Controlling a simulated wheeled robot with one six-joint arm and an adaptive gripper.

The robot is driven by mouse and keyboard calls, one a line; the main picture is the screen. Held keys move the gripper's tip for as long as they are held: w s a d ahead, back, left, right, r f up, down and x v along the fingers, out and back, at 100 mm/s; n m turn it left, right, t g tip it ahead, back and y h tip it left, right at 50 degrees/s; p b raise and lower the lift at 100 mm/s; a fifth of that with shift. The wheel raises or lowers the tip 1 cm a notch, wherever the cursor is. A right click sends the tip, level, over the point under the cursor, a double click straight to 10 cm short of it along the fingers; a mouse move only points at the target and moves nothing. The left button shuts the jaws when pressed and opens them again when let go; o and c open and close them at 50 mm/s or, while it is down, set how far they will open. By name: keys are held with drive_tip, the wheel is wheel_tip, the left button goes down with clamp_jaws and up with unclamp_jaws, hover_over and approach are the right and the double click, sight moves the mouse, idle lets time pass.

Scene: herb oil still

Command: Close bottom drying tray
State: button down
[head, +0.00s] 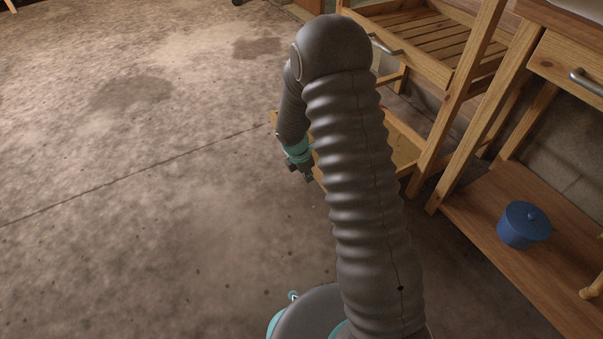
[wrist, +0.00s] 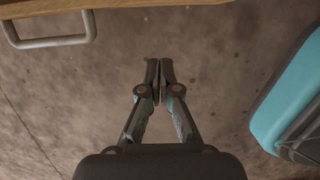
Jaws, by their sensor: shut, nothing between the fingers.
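The bottom drying tray (head: 403,147) is a low, light wooden tray sticking out of the rack near the floor in the head view. My arm hides much of it, and its left corner shows beyond the arm. In the wrist view, a wooden front edge (wrist: 150,5) with a grey metal handle (wrist: 50,41) crosses the top, the handle at upper left. My gripper (wrist: 160,62) has its fingers together and empty, over bare floor, apart from the handle and to its right. It also shows low beside the tray's front in the head view (head: 302,176).
A higher slatted tray (head: 430,42) with a metal handle sits in the wooden rack (head: 462,95). To the right is a wooden bench with a drawer (head: 570,65) and a lower shelf holding a blue lidded pot (head: 525,224). The concrete floor (head: 150,180) at left is clear.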

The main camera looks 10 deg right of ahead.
drive_tip(key=w+d+f+b, duration=0.1)
drive_tip(key=d+f, duration=0.3)
drive_tip(key=d, duration=0.1)
drive_tip(key=shift+w+f, duration=0.35)
drive_tip(key=shift+f, duration=0.05)
drive_tip(key=shift+a, duration=0.1)
